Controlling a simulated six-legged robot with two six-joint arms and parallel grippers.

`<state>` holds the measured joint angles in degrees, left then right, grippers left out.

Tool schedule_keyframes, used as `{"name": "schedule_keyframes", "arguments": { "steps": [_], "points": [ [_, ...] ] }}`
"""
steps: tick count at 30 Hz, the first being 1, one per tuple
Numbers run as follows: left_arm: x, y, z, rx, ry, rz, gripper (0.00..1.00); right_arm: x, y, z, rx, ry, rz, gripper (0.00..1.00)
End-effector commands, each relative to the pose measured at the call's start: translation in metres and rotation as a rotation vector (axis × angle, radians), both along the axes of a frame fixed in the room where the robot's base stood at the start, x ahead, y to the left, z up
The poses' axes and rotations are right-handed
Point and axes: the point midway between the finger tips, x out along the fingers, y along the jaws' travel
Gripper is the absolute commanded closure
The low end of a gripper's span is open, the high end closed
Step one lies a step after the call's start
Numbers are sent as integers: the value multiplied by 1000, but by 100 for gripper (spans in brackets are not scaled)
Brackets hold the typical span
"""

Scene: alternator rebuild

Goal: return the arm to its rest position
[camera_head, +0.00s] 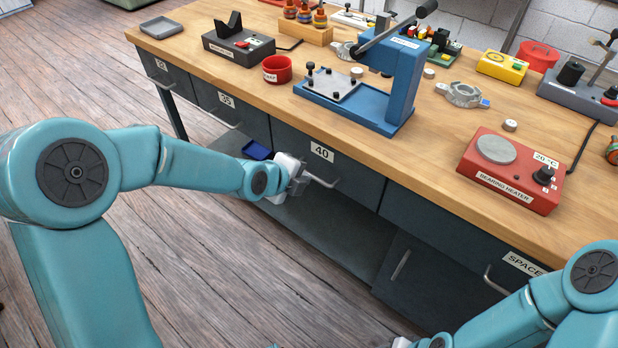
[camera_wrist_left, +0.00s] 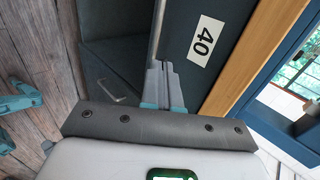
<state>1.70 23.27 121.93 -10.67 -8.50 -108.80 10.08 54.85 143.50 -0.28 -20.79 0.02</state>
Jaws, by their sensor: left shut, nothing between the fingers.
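My left arm (camera_head: 200,167) is teal and reaches in from the left to the bench front. Its white gripper (camera_head: 302,186) is beside the handle (camera_head: 322,181) of the grey drawer labelled 40 (camera_head: 350,172). In the left wrist view the gripper's fingers (camera_wrist_left: 164,86) are together with nothing between them, close to the drawer front with the 40 label (camera_wrist_left: 203,41). I cannot tell whether they touch the handle. My right arm (camera_head: 560,310) shows at the lower right; its fingers are outside the picture.
The wooden bench top (camera_head: 420,150) overhangs the drawers. A blue press (camera_head: 385,85) and a red bearing heater (camera_head: 510,170) stand on it. A dark blue tray (camera_head: 257,150) sits below the top, near the left gripper. The wooden floor (camera_head: 220,260) in front is clear.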

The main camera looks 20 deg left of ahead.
Motion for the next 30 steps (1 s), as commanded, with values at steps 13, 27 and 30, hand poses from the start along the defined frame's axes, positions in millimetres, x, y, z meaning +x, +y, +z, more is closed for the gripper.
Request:
{"name": "schedule_keyframes", "arguments": {
  "steps": [13, 27, 30],
  "points": [
    [-31, 12, 29, 0, 2, 1, 100, 0, 0, 2, 0, 0, 0, 57],
    [-160, -36, -115, -700, 801, 1048, 100, 0, 0, 64, 0, 0, 0, 57],
    [-203, -45, -137, -794, 952, 1382, 100, 0, 0, 75, 0, 0, 0, 57]
  ]
}}
